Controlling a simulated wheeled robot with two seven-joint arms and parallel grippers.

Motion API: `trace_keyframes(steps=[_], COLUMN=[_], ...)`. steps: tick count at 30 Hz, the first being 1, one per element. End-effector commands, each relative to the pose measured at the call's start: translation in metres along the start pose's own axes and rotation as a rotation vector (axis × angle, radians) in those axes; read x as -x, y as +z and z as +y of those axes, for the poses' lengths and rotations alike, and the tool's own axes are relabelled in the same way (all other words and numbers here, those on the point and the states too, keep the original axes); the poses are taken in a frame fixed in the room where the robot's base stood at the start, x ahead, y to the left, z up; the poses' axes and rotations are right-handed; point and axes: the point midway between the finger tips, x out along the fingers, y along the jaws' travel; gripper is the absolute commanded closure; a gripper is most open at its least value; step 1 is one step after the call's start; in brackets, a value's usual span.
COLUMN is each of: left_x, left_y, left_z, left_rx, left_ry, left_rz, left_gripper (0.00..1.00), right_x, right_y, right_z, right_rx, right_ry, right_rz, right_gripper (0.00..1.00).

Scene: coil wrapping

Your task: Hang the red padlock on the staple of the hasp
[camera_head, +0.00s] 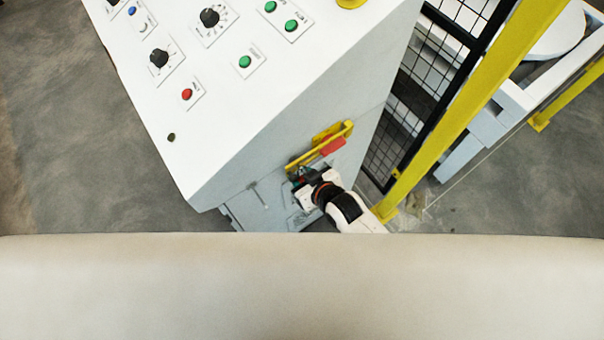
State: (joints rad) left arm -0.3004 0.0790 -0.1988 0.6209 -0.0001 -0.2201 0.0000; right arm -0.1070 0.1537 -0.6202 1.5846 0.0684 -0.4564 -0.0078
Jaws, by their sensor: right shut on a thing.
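My right gripper (305,178) is at the lower part of the grey cabinet's side face, close to the lower end of a yellow bar-shaped fitting (345,130). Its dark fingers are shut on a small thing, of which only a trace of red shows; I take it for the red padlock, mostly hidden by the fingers. A red block (332,146) lies against the yellow fitting, above the gripper; whether it is part of it I cannot tell. I cannot make out the hasp's staple clearly. My left gripper is not in view.
The white control panel (260,95) tops the cabinet, with knobs and coloured buttons. A black mesh fence (425,75) and a yellow post (470,90) stand close to the right of my right arm. Grey floor (90,160) is clear at left.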

Motion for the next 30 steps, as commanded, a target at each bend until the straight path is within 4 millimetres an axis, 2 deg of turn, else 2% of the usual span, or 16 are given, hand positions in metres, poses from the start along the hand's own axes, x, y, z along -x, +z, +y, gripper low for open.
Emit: trace_keyframes(steps=[5,6,10,11,22,26,30], left_x=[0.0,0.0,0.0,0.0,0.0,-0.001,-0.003], left_y=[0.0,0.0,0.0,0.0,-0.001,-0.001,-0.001], left_z=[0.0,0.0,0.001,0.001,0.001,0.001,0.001], left_rx=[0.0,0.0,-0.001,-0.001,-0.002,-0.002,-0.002], left_ry=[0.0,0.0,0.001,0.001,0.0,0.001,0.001], left_rz=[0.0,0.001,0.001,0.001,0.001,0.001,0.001], left_gripper=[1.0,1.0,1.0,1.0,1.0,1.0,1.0], right_x=[0.0,0.0,0.0,0.0,0.006,0.024,0.053], right_y=[0.001,0.001,0.001,0.001,-0.001,-0.001,-0.001], right_z=[0.0,0.0,0.0,0.0,0.0,0.0,0.0], right_rx=[0.0,0.0,0.0,0.0,0.0,0.0,0.0], right_ry=[0.0,0.0,0.0,0.0,0.0,-0.001,0.0], right_rz=[-0.001,-0.001,-0.001,-0.001,0.001,0.001,0.0], right_gripper=[0.9,0.62,0.41,0.39,0.39,0.39,0.39])
